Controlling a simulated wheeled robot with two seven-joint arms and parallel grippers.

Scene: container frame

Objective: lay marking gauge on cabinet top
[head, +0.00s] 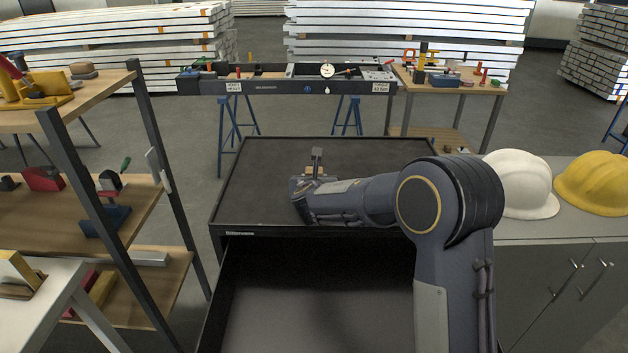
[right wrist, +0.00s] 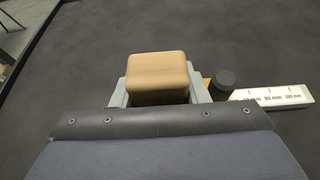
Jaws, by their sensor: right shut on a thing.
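The marking gauge (right wrist: 160,72) shows in the right wrist view as a light wooden block with a dark round knob and a white scale bar marked in mm (right wrist: 275,96) reaching to the right. My right gripper (right wrist: 160,92) is shut on the wooden block. In the head view my right gripper (head: 316,170) is over the dark cabinet top (head: 262,160), with a small part of the gauge (head: 316,157) showing beyond it. My arm hides much of the gauge there. I cannot tell whether the gauge touches the top. My left gripper is not in view.
The cabinet's top drawer (head: 300,325) is open and looks empty. A shelf rack (head: 120,215) with tools stands at left. A white helmet (head: 520,183) and a yellow helmet (head: 595,182) rest on a grey cabinet at right. The cabinet top's left and back are clear.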

